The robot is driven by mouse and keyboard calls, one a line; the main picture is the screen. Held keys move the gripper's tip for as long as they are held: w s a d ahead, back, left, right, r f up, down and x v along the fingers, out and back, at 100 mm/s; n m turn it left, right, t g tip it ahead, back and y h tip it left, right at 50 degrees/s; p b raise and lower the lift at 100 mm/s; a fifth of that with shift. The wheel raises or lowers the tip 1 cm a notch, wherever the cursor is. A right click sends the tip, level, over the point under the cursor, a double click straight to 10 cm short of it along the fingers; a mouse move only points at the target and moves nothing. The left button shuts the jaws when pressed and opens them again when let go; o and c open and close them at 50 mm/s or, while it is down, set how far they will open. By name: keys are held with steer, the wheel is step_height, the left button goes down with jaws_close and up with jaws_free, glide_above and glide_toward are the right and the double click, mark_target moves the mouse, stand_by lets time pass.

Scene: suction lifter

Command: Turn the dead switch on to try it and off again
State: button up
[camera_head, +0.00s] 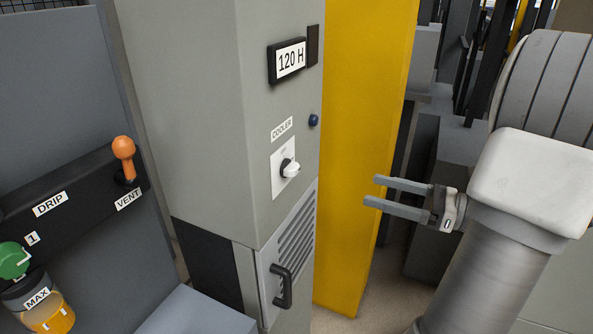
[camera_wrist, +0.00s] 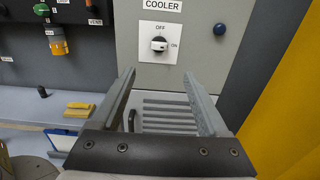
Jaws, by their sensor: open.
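The white COOLER rotary switch (camera_head: 289,169) sits on a white plate on the grey cabinet's front. In the wrist view, the switch (camera_wrist: 158,44) has OFF marked above it and ON to its right. Which mark its knob points to is too small to tell. My gripper (camera_head: 370,190) is open and empty, in front of the cabinet and apart from the switch. In the wrist view, my gripper's fingers (camera_wrist: 159,75) are spread, and the switch shows beyond and above the gap between them.
A dark blue button (camera_head: 313,120) and a 120 H display (camera_head: 290,61) are on the cabinet. A black handle (camera_head: 283,286) and a vent grille (camera_head: 297,238) are below the switch. A yellow column (camera_head: 365,130) stands right of the cabinet. An orange lever (camera_head: 123,147) is at left.

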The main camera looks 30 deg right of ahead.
mark_target(298, 171)
steer(key=x, duration=1.7)
steer(key=shift+a, duration=0.1)
steer(key=shift+s, duration=0.1)
jaws_close()
